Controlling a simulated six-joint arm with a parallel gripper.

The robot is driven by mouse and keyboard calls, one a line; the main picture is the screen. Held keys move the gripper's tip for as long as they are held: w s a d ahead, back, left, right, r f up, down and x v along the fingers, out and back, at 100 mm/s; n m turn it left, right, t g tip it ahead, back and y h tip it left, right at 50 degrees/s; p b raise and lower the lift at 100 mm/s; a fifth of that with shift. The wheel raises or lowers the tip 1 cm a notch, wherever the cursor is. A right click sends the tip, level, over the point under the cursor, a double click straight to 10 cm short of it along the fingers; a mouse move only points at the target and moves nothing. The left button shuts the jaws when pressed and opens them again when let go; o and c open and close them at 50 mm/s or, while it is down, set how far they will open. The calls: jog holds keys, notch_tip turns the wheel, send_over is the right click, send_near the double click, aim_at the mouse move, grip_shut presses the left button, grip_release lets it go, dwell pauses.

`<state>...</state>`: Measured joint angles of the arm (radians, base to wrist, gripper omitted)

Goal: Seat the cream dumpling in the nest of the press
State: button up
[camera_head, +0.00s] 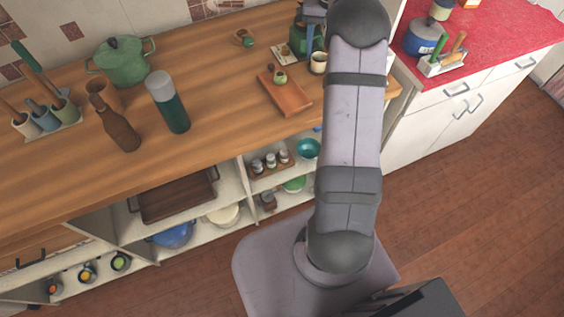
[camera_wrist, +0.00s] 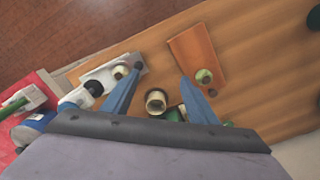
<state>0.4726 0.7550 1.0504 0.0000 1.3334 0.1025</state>
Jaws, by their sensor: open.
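My gripper (camera_wrist: 160,72) is open, with its two blue fingers spread and nothing between the tips; in the head view part of it shows beside the arm (camera_head: 310,38). A small cream round piece (camera_wrist: 121,72), perhaps the cream dumpling, lies on a pale, long stand or plate (camera_wrist: 98,78) by the left finger. That stand may be the press, but its nest is not clear. A cream-rimmed cup (camera_wrist: 156,101) stands between the fingers nearer the palm; it also shows in the head view (camera_head: 318,62). Neither the dumpling nor the press is certain.
A wooden board (camera_wrist: 190,48) bears a small green round thing (camera_wrist: 204,76) right of the fingers. In the head view, a bottle (camera_head: 116,125), a flask (camera_head: 168,102) and a green pot (camera_head: 123,62) stand left. Bare counter lies between flask and board.

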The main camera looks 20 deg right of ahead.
jog(key=s+a+n, duration=0.2)
jog(key=s+a, duration=0.2)
jog(key=a, duration=0.6)
jog(key=s+a+f+n, duration=0.2)
jog(key=s+a+f, duration=0.1)
jog(key=s+a, duration=0.4)
jog(key=s+a+f+n, duration=0.2)
jog(key=s+a, duration=0.5)
jog(key=s, duration=0.7)
jog(key=shift+s+f+n, duration=0.25)
jog(key=shift+f+n, duration=0.05)
jog(key=shift+f, duration=0.3)
jog(key=shift+a, duration=0.1)
notch_tip(320, 180, down, 14)
jog(key=b, duration=1.4)
jog(key=shift+c, duration=0.7)
